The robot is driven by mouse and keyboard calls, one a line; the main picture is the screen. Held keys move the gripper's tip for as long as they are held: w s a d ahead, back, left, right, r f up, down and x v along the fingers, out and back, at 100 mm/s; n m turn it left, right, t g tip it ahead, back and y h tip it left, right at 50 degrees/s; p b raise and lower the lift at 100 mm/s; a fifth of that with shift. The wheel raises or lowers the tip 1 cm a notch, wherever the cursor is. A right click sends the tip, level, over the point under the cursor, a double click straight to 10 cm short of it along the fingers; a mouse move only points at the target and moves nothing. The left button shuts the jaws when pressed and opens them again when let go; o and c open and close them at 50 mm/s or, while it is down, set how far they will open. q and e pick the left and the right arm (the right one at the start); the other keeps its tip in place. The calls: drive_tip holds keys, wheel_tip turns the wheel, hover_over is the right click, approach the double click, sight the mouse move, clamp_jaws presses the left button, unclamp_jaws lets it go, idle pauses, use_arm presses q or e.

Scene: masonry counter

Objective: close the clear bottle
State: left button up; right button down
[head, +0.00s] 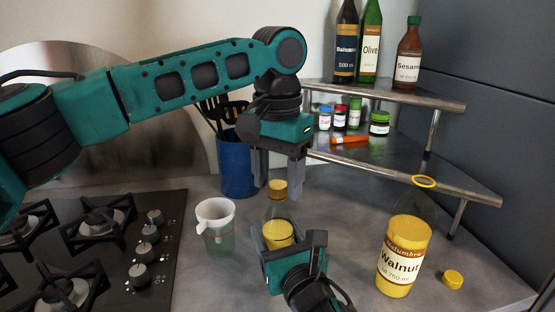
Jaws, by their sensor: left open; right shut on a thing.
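A clear bottle (277,212) with yellow contents or a yellow label low on it stands upright at the middle of the counter. A golden cap (278,186) is at the top of its neck; I cannot tell how tightly it sits. My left gripper (277,183) points down from above, open, with one finger on each side of the cap. My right gripper (288,252) is shut on the bottle's lower body from the front and hides its base.
A Walnut bottle (404,255) and a loose yellow cap (453,279) are at right. The hob (110,250) is left, a metal corner shelf (400,165) behind.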

use_arm(q)
drive_tip(key=shift+f, duration=0.1)
drive_tip(key=shift+c, duration=0.5)
clamp_jaws()
drive_tip(key=shift+o, duration=1.2)
unclamp_jaws()
wheel_tip(320, 180, up, 12)
